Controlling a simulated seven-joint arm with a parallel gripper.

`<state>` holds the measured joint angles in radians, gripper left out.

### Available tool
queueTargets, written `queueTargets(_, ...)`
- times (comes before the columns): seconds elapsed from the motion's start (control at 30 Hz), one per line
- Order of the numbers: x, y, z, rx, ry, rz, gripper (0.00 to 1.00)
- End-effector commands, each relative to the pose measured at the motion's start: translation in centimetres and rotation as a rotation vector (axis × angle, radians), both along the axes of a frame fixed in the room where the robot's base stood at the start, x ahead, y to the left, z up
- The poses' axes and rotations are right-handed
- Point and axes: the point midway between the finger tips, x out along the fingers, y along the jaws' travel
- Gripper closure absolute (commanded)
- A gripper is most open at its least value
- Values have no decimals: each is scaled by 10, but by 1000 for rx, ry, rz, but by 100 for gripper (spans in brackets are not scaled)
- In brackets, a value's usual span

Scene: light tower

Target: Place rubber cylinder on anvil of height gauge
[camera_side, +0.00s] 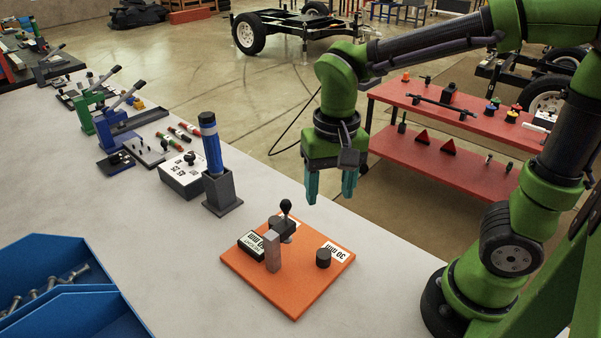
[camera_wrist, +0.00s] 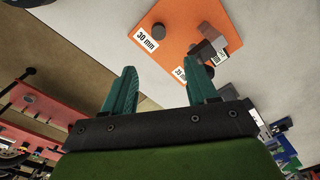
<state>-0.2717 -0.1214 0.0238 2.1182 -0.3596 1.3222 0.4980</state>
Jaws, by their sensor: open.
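A short dark cylinder (camera_side: 323,259), which looks like the rubber cylinder, stands upright on an orange board (camera_side: 293,291) by a "30 mm" label (camera_side: 336,252). It also shows in the wrist view (camera_wrist: 158,31). A grey upright block (camera_side: 272,252) and a dark piece with a black ball knob (camera_side: 286,206) stand further left on the board; I cannot tell which part is the anvil. My gripper (camera_side: 330,198) is open and empty, above and behind the board, apart from everything. Its teal fingers show in the wrist view (camera_wrist: 161,66).
A blue-topped column in a dark square holder (camera_side: 220,193) stands left of the board. A white box (camera_side: 182,178) is beyond it. Blue bins (camera_side: 62,290) with bolts fill the front left. The grey bench is clear between bins and board. A red two-level shelf (camera_side: 430,163) stands behind.

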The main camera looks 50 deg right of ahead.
Motion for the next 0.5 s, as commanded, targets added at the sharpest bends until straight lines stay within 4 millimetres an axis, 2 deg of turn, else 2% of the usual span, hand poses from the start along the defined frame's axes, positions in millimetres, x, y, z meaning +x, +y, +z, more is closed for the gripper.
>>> queueTargets(0.3, -27, -37, 38, 116, -391, 138, 42)
queueTargets(0.47, -37, -49, 48, 103, -566, 191, 42)
queueTargets(0.5, -38, -51, 49, 97, -591, 199, 39)
